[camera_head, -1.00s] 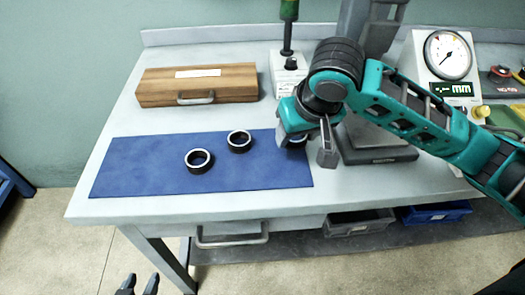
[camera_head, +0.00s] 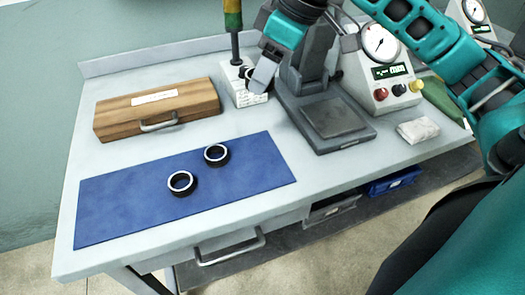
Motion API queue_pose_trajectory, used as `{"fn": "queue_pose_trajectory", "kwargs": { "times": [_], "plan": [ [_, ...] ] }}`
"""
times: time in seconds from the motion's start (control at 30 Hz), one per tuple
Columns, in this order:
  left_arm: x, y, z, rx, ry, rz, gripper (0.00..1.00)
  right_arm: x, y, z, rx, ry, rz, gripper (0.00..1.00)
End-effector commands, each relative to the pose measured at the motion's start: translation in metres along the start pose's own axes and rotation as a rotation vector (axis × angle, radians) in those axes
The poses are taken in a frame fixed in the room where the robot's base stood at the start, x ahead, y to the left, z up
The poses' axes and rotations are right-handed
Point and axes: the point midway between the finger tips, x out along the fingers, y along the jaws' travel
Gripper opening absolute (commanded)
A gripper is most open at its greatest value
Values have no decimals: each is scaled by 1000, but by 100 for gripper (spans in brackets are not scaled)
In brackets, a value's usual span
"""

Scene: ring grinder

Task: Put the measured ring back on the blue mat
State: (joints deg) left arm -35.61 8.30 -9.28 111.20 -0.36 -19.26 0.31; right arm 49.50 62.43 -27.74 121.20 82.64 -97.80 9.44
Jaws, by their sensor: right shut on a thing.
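The blue mat (camera_head: 130,205) lies flat on the front left of the bench. Two dark rings with bright rims, a left one (camera_head: 182,184) and a right one (camera_head: 216,155), lie apart on it. My right gripper (camera_head: 256,79) is at the back of the bench, in front of the white block of a post with a green and yellow handle. It is shut on a small dark thing (camera_head: 247,72), which looks like a ring but is mostly hidden by the finger. Whether that thing touches the block cannot be told. My left gripper is out of view.
A wooden case (camera_head: 157,108) stands behind the mat. A grey machine stand with a flat plate (camera_head: 333,116) is right of the gripper. A dial gauge box (camera_head: 380,70) and a white cloth-like packet (camera_head: 418,130) are farther right. Much of the mat is free.

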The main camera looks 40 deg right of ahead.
Motion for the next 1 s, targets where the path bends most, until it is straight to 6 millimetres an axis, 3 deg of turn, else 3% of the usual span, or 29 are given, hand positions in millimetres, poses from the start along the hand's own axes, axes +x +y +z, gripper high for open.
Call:
{"fn": "queue_pose_trajectory", "kwargs": {
  "times": [0.1, 0.4, 0.53, 0.77, 1.0],
  "plan": [
    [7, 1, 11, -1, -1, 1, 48, 34, -1, 16, 0, -9, -3, 15],
    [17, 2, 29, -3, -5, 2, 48, 106, -1, 46, 1, -7, -3, 15],
    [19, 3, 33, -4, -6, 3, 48, 126, -1, 54, 0, -5, -1, 15],
    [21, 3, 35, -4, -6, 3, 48, 140, -1, 59, 1, -3, -1, 15],
    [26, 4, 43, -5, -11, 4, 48, 172, -1, 73, 1, -4, 0, 15]
  ]
}}
